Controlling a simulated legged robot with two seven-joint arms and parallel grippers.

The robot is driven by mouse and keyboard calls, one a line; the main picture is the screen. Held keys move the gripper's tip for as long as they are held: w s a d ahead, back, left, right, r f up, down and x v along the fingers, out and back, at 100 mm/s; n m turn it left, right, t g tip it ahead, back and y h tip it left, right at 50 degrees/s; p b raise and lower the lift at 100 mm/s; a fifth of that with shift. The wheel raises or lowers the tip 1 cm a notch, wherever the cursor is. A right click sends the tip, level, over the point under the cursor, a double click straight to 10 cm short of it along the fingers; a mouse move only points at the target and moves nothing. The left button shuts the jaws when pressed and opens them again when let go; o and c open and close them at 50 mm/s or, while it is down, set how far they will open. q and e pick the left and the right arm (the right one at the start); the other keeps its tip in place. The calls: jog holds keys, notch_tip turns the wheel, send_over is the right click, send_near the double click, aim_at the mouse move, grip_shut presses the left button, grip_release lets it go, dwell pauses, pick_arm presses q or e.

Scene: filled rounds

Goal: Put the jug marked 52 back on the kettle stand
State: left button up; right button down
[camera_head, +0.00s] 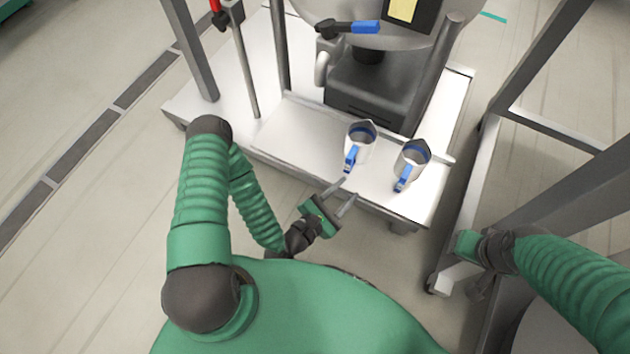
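Two metal jugs with blue handles stand upright on the pale kettle stand (290,140). One is the left jug (362,146), near the middle of its front shelf. The other is the right jug (413,164), near the right front corner. No number is readable on either, so I cannot tell which is marked 52. My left gripper (349,190) is open and empty, at the stand's front edge just below the left jug's handle, apart from it. My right gripper (464,246) is right of the stand; its fingers are not clear.
A large kettle (380,85) with a blue-handled valve (350,27) rises behind the jugs. Grey posts and a red-topped rod (240,60) stand on the left. A grey metal frame (468,190) is close on the right. The shelf left of the jugs is bare.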

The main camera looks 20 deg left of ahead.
pick_arm(q)
jog(key=a+m+g+y, duration=0.1)
jog(key=a+m+g, duration=0.3)
jog(key=m, duration=0.6)
jog(key=a+m+g+y, duration=0.1)
jog(key=a+m+g, duration=0.3)
jog(key=m, duration=0.6)
jog(key=s+r+m+g+y, duration=0.1)
jog(key=s+r+m+g, duration=0.1)
jog(key=s+r+m, duration=0.2)
jog(key=s+a+r+m+g+y, duration=0.1)
jog(key=s+r+m+g, duration=0.2)
jog(key=r, duration=0.5)
jog(key=shift+s+a+r+m+y, duration=0.15)
jog(key=shift+s+r+m+y, duration=0.1)
jog(key=shift+s+m+y, duration=0.2)
jog(key=shift+s, duration=0.1)
